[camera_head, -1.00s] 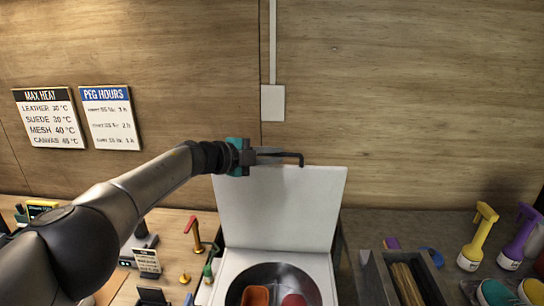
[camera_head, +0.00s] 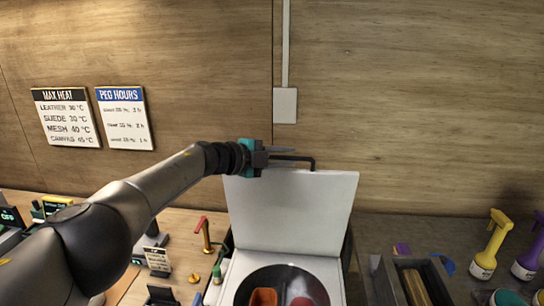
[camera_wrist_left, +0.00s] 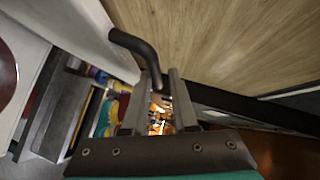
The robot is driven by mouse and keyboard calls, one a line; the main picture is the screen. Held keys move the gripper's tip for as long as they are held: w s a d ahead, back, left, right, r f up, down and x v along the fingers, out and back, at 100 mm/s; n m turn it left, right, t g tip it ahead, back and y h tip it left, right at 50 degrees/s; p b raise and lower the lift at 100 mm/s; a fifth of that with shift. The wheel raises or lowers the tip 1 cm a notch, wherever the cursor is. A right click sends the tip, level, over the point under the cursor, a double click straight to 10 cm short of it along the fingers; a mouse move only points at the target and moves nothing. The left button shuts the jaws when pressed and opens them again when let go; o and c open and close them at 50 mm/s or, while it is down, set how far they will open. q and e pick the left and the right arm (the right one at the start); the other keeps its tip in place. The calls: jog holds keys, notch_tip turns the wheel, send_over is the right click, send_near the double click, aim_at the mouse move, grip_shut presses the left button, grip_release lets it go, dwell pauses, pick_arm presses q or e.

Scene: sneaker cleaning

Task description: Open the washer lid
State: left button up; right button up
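The white washer lid (camera_head: 290,215) stands raised, nearly upright, behind the round metal drum (camera_head: 284,272) of the washer (camera_head: 240,265). Whether the fingers touch the handle cannot be told. My right gripper is not in view.
An orange item (camera_head: 263,297) and a red item (camera_head: 301,301) lie in the drum. A yellow spray bottle (camera_head: 488,245) and a dark box (camera_head: 410,270) are on the right. A red-topped tap-like stand (camera_head: 204,235) is left of the washer. A wooden wall rises behind the lid.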

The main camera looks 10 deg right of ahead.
pick_arm(q)
jog(key=shift+a, duration=0.2)
jog(key=p+v, duration=0.2)
jog(key=v, duration=1.3)
jog(key=shift+d+r, duration=0.15)
